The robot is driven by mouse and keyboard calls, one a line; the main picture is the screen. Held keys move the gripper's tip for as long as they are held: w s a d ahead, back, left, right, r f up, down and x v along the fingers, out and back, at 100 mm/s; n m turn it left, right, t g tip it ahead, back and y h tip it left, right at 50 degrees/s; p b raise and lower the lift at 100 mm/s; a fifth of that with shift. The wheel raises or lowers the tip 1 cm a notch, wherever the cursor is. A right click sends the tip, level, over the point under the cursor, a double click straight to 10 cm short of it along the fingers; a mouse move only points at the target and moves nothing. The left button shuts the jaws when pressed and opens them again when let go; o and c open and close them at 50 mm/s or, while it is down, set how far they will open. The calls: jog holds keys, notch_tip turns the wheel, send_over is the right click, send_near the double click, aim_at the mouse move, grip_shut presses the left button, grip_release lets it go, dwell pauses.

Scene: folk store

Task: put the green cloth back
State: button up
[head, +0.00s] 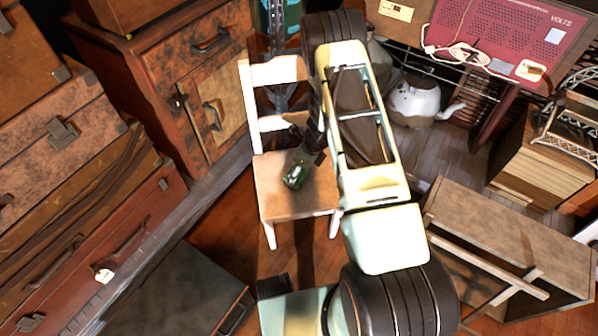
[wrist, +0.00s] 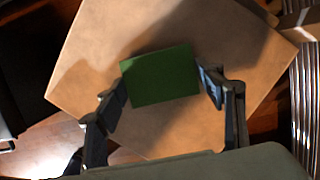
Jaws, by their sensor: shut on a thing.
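The green cloth (wrist: 160,75) shows in the wrist view as a flat dark green rectangle between the two fingers. My gripper (wrist: 165,84) is shut on it, one finger at its left side and one at its right. In the head view the green cloth (head: 295,177) is a small green patch at the end of my gripper (head: 301,165), over the tan seat of a white chair (head: 277,205). I cannot tell whether the cloth touches the seat or hangs just above it. My arm hides the right part of the chair.
A wooden cabinet (head: 185,75) stands behind the chair on the left, with stacked suitcases (head: 70,200) further left. A white teapot (head: 412,103), a red panel (head: 495,40) and a wooden bench (head: 515,235) are on the right. A dark case (head: 165,290) lies in front left.

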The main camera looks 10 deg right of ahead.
jog(key=o, duration=1.1)
jog(key=shift+f, duration=0.1)
jog(key=shift+o, duration=0.2)
jog(key=p+v, duration=0.4)
jog(key=v, duration=0.8)
